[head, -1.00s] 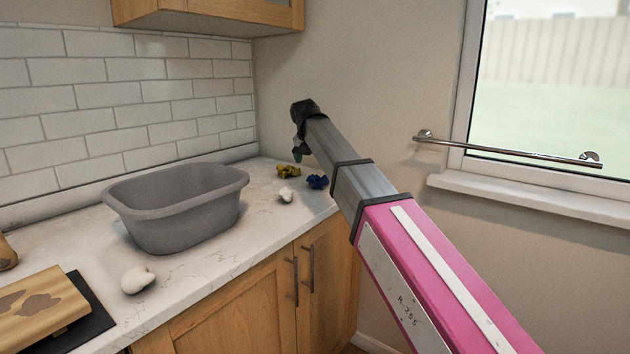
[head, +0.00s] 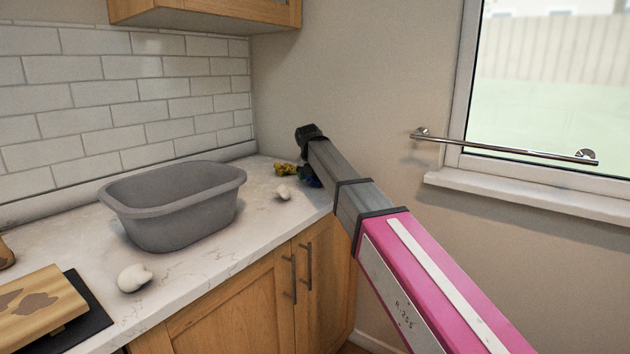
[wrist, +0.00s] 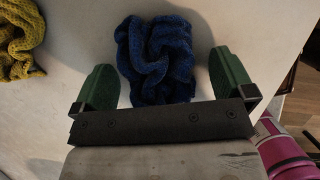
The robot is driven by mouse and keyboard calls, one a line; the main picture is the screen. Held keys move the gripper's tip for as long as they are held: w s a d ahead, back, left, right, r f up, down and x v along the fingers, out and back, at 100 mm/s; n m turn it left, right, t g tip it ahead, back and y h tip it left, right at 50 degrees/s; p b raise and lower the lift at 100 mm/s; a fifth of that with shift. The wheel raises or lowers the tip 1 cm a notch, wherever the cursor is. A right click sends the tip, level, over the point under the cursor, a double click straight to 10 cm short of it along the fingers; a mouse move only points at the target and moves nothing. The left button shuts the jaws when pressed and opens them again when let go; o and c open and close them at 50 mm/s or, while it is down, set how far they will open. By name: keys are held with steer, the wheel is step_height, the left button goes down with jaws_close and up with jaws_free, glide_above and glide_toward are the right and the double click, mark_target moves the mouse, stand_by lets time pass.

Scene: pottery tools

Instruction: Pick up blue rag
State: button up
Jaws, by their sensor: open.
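The blue rag (wrist: 157,55) is a crumpled knitted cloth lying on the pale countertop. In the wrist view it sits between and a little beyond the two green fingers of my gripper (wrist: 163,82), which are spread wide and empty. In the head view only a small dark blue part of the rag (head: 312,181) shows beside and below my arm. The fingers are mostly hidden there behind my arm's end. I cannot tell how high the fingertips are above the counter.
A yellow rag (head: 287,169) lies left of the blue one, and a white lump (head: 282,192) lies in front. A grey basin (head: 180,207) stands further left. Another white lump (head: 134,278) and a wooden board (head: 38,305) are near the front left. The wall stands close behind.

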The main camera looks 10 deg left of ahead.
steer(key=c, duration=0.7)
steer(key=shift+r, duration=0.1)
steer(key=shift+r, duration=0.5)
steer(key=r, duration=0.2)
steer(key=a+r, duration=0.1)
steer(key=shift+s+r, duration=0.4)
steer(key=s+a+r, duration=0.4)
steer(key=a, duration=0.1)
steer(key=s+a+r, duration=0.2)
steer(key=a, duration=0.1)
steer(key=shift+s+a, duration=0.1)
steer(key=shift+s, duration=0.15)
steer(key=shift+f, duration=5.45)
